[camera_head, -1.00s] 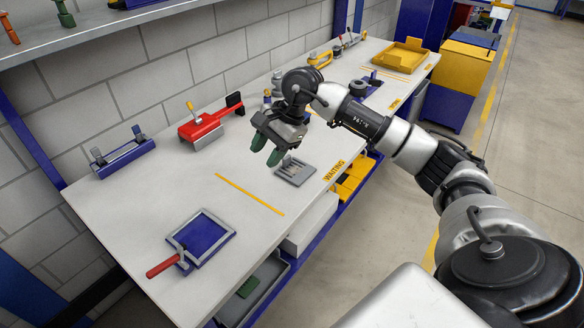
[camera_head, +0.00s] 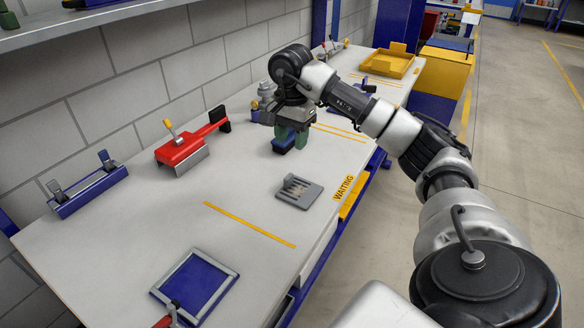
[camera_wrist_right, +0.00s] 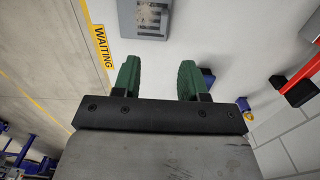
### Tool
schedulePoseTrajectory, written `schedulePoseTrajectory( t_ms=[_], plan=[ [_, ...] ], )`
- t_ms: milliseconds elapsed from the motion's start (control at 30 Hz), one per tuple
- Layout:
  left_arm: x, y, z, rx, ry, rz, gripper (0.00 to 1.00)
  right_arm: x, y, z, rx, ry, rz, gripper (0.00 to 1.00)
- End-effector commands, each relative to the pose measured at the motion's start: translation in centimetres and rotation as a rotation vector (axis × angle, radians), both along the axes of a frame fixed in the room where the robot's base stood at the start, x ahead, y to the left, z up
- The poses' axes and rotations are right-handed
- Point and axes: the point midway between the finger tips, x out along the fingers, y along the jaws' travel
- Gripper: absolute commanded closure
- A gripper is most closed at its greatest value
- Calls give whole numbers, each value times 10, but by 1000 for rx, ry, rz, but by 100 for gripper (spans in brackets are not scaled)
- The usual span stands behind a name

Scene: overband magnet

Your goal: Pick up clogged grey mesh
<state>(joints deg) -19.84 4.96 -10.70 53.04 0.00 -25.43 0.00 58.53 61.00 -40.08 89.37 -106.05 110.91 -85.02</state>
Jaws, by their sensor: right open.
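A grey slotted plate (camera_head: 299,195) with pale streaks in its slots, which looks like the clogged grey mesh, lies flat on the white workbench. It also shows at the top of the right wrist view (camera_wrist_right: 150,18), cut off by the edge. My right gripper (camera_head: 291,138) has green fingers that point down, just beyond the plate and apart from it. In the right wrist view its two fingers (camera_wrist_right: 160,82) are spread with only bench surface between them. My left gripper is out of view.
A small blue block (camera_head: 283,144) stands by the right fingers. A red tool (camera_head: 185,145), a blue holder (camera_head: 88,192) and a grey-framed blue panel (camera_head: 195,284) lie on the left part of the bench. A yellow tray (camera_head: 387,66) is at the far end. Bench around the plate is clear.

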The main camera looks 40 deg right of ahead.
Motion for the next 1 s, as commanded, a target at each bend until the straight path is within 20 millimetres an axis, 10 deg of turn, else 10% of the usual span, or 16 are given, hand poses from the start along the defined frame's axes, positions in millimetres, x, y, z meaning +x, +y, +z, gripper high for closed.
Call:
schedulePoseTrajectory(
  t_ms=[1000],
  plan=[
    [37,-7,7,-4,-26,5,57,-1,-1,-122,2,0,0,57]
  ],
)
